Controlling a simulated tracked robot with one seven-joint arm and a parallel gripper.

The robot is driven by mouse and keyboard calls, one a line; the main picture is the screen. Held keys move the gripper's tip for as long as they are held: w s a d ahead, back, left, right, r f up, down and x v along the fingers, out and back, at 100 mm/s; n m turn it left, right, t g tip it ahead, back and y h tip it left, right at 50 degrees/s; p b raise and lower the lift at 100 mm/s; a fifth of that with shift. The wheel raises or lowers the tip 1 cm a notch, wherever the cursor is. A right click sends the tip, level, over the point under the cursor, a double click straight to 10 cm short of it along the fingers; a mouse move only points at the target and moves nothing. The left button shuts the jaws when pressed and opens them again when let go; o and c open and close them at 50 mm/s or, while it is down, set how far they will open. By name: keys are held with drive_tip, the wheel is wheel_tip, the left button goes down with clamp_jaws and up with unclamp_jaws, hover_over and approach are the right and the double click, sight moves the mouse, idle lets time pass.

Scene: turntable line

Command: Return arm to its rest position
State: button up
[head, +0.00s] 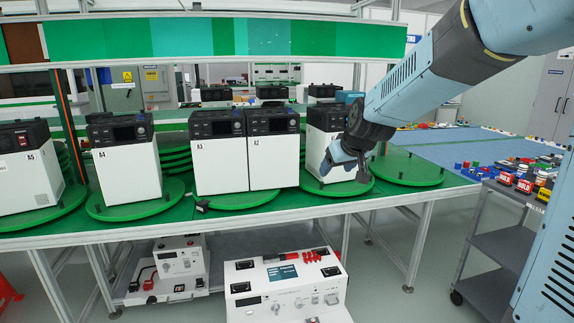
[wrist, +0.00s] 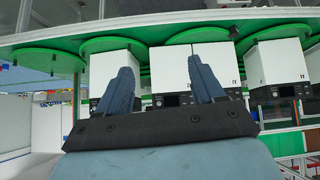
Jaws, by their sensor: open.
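My arm reaches in from the upper right in the head view. My gripper (head: 345,172) is at its lower end, in front of the rightmost white box (head: 318,148) on the turntable line, covering part of it. I cannot tell the exact gap. In the wrist view my gripper (wrist: 158,64) shows two blue-grey fingers spread apart with nothing held between them. White boxes (wrist: 168,66) appear upside down beyond the fingers. The arm is extended over the front of the line.
Green turntables (head: 130,208) carry white boxes with black tops. An empty turntable (head: 408,170) is right of the gripper. A white instrument (head: 285,292) stands low in front. A grey cart (head: 500,246) and a blue table (head: 455,148) with colourful small parts are at the right.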

drive_tip(key=s+d+m+g, duration=0.1)
drive_tip(key=s+d, duration=0.2)
drive_tip(key=s, duration=0.7)
drive_tip(key=s+d+r+m+h, duration=0.1)
drive_tip(key=s+d, duration=0.2)
drive_tip(key=s, duration=0.7)
drive_tip(key=s+d+m+g+h, duration=0.1)
drive_tip(key=s+d, duration=0.3)
drive_tip(key=s, duration=0.5)
drive_tip(key=shift+s+r+m+g, duration=0.3)
drive_tip(key=shift+s+r+m, duration=0.1)
drive_tip(key=shift+m, duration=0.1)
drive_tip(key=shift+c, duration=0.4)
